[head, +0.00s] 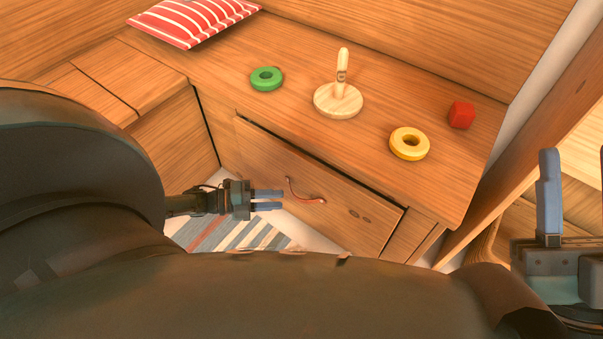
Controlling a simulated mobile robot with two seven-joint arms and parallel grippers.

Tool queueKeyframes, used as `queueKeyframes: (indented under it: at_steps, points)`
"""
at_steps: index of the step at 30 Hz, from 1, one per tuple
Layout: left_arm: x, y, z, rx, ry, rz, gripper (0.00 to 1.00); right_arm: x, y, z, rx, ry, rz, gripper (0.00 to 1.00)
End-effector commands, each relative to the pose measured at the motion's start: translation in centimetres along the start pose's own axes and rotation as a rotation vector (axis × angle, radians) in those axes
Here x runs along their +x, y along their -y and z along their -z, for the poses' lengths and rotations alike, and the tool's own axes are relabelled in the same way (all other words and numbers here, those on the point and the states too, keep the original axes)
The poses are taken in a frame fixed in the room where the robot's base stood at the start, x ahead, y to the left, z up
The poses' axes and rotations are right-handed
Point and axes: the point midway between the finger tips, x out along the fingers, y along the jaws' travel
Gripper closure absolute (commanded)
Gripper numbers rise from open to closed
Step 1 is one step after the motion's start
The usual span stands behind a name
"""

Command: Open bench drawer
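The bench drawer (320,185) is a wooden front panel below the bench seat. A dark gap runs along its top edge; I cannot tell whether it is fully shut. A reddish leather pull (308,199) hangs in a short loop on the drawer front. My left gripper (284,200) is just left of the pull, its two fingers pointing right towards it with a narrow gap between them. It is open and empty, and seems apart from the pull. My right gripper (577,190) is at the right edge, fingers up and wide apart, empty.
On the bench top (240,55) are a green ring (266,79), a wooden peg stand (338,101), a yellow ring (409,144), a red cube (461,115) and a striped cushion (190,20). A striped rug (235,234) lies on the floor before the drawer.

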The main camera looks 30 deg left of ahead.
Motion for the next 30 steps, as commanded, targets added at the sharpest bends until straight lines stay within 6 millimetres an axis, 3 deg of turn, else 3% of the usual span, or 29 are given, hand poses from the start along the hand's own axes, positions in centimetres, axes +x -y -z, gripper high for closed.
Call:
queueKeyframes:
  at_steps: [6, 12, 24, 30]
  points:
    - [4.6, -0.1, 0.0, -0.001, -0.002, 0.003, 0.68, 0.1, -0.1, 0.5, -0.034, -0.049, 0.006, 0.64]
    - [6.9, -0.1, 0.0, -0.001, 0.0, 0.001, 0.68, 0.3, -0.3, 1.0, -0.056, -0.087, 0.009, 0.64]
    - [7.5, 0.0, 0.0, -0.002, 0.0, 0.0, 0.68, 0.4, -0.3, 1.3, -0.064, -0.099, 0.01, 0.64]
    - [7.5, 0.0, 0.0, -0.002, 0.001, 0.0, 0.85, 0.4, -0.4, 1.3, -0.064, -0.099, 0.01, 0.64]
